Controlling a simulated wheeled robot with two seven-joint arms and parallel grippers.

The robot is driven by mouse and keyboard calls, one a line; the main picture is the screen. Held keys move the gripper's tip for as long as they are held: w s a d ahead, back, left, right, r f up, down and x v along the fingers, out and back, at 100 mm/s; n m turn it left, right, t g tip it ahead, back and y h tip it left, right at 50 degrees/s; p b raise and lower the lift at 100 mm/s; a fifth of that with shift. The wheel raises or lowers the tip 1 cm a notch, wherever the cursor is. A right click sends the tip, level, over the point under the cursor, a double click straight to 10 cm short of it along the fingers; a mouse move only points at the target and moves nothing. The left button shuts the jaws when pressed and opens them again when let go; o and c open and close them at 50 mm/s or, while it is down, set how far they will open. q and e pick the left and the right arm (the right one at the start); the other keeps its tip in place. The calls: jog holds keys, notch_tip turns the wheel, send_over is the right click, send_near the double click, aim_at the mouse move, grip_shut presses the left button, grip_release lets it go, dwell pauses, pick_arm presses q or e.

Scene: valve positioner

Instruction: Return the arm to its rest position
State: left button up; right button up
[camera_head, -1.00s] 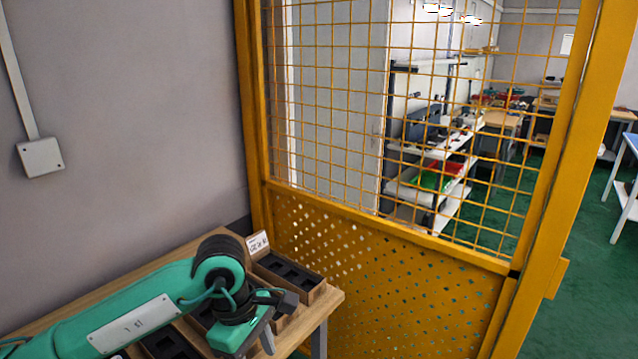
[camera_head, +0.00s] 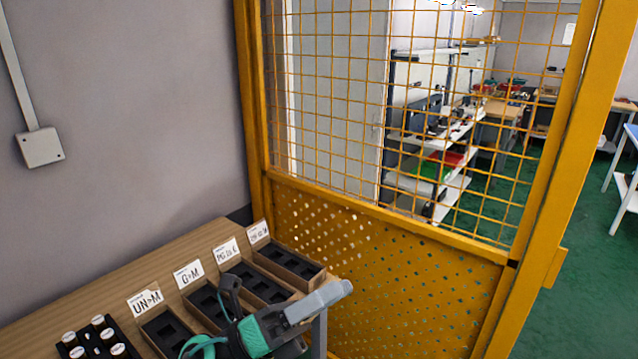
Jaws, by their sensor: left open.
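My left gripper (camera_head: 318,300) shows at the bottom centre, teal and black with a grey finger part pointing right. It is open, and I see nothing held in it. It is over the near right end of the wooden table (camera_head: 80,292), in front of the labelled bins. Most of my left arm is out of view below the picture. My right gripper is not in view.
A row of dark bins (camera_head: 290,262) with white label cards (camera_head: 188,273) stands on the table. Several white-capped pieces sit in a black tray (camera_head: 118,330) at lower left. A yellow mesh fence (camera_head: 385,270) closes off the right side; shelves stand behind it.

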pick_arm(q)
jog(key=w+a+f+n+t+y, duration=0.35)
jog(key=a+n+t+y, duration=0.35)
jog(key=n, duration=0.5)
jog(key=w+a+f+n+t+y, duration=0.35)
jog(key=n+t+y, duration=0.35)
jog(key=n+t, duration=0.3)
jog(key=s+a+f+n+g+y, duration=0.1)
jog(key=a+f+n+g+y, duration=0.4)
jog(key=f, duration=0.3)
jog(key=s+a+f+n+g+y, duration=0.2)
jog(key=a+f+n+y, duration=0.3)
jog(key=f+n, duration=0.3)
jog(key=s+a+f+n+g, duration=0.2)
jog(key=s+f+g, duration=0.4)
jog(key=s+f, duration=0.3)
jog(key=s+a+f+n+g, duration=0.25)
jog(key=s+f+g, duration=0.35)
jog(key=s, duration=0.5)
notch_tip(320, 180, down, 32)
jog(key=d, duration=0.1)
jog(key=s+a+f+g, duration=0.2)
jog(key=s+a+f, duration=0.1)
jog(key=s+f, duration=1.6)
jog(key=shift+s+a, duration=0.15)
jog(key=shift+s, duration=0.15)
